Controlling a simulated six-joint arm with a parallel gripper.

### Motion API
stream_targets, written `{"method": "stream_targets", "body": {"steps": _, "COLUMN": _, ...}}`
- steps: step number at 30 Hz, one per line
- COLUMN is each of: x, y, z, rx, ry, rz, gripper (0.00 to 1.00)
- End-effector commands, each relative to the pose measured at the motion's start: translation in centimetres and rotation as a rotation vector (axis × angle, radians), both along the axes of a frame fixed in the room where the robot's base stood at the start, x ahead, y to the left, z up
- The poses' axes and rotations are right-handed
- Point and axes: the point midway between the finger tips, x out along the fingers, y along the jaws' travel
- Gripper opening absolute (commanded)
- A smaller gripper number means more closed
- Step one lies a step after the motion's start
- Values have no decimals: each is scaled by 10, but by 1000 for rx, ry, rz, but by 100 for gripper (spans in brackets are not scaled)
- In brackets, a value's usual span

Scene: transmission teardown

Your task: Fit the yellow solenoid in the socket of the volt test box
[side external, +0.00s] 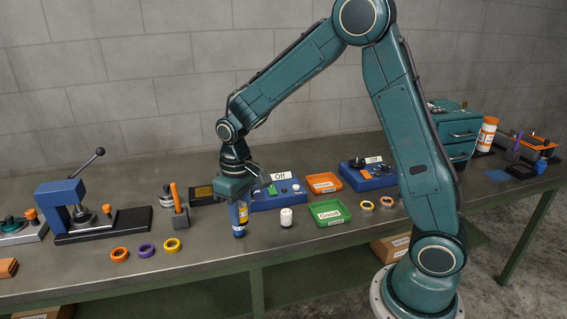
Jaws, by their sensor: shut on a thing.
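My gripper (239,212) points down at the middle of the bench, left of the nearer blue test box. It is shut on a small part with yellow and blue showing, seemingly the yellow solenoid (243,213); the fingers hide much of it. Two blue test boxes show "Off" displays: the nearer one (290,202) just right of my gripper, and another (377,184) farther right. I cannot tell which is the volt test box. My wrist covers the left end of the nearer box, and no socket can be made out clearly.
A white cylinder (287,217) stands before the nearer box. A green "Good" tray (328,213) and an orange tray (324,182) lie to its right. An orange-handled hammer (175,198) and a blue press (62,207) stand left. Coloured rings, including a yellow one (172,245), lie in front.

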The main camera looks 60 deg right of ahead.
Motion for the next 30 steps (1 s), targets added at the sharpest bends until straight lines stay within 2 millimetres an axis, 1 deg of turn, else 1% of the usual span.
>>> {"method": "stream_targets", "body": {"steps": 1, "x": 1, "y": 0, "z": 9, "rx": 0, "ry": -5, "rz": 0, "gripper": 1}}
{"method": "stream_targets", "body": {"steps": 3, "x": 1, "y": 0, "z": 19, "rx": 0, "ry": -5, "rz": 0, "gripper": 1}}
{"method": "stream_targets", "body": {"steps": 10, "x": 1, "y": 0, "z": 49, "rx": 0, "ry": -4, "rz": 0, "gripper": 1}}
{"method": "stream_targets", "body": {"steps": 12, "x": 7, "y": -4, "z": 47, "rx": 0, "ry": -1, "rz": -13, "gripper": 1}}
{"method": "stream_targets", "body": {"steps": 23, "x": 42, "y": -27, "z": 51, "rx": 0, "ry": -1, "rz": -77, "gripper": 1}}
{"method": "stream_targets", "body": {"steps": 26, "x": 55, "y": -37, "z": 52, "rx": 0, "ry": -1, "rz": -105, "gripper": 1}}
{"method": "stream_targets", "body": {"steps": 30, "x": 78, "y": -57, "z": 54, "rx": 0, "ry": -2, "rz": -154, "gripper": 1}}
